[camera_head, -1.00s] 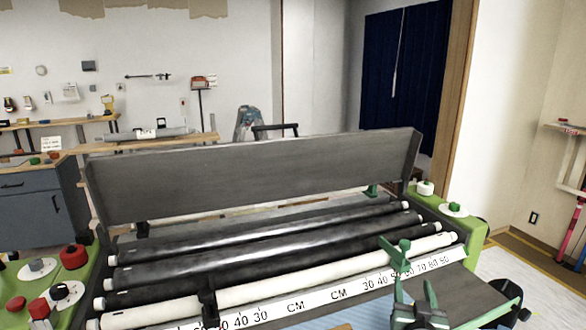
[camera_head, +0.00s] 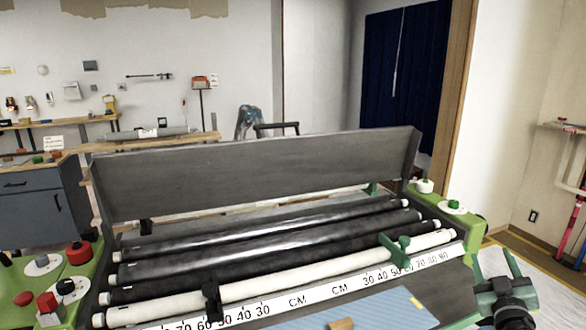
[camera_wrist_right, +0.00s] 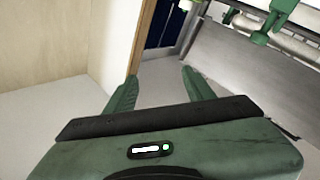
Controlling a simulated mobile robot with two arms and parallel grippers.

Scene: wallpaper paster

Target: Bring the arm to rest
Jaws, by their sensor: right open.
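My right gripper (camera_head: 488,254) is at the lower right of the head view, green with dark joints, beside the right end of the pasting machine. Its two fingers are apart with nothing between them. The right wrist view also shows the open green fingers (camera_wrist_right: 158,76), with pale floor and wall beyond. My left gripper is not in view.
The pasting machine has a grey panel (camera_head: 250,178), rollers (camera_head: 270,245) and a white ruler (camera_head: 320,290). A green clamp (camera_head: 396,246) stands by the ruler. A blue sheet (camera_head: 385,312) and a wooden block (camera_head: 341,324) lie in front. Floor at the right is clear.

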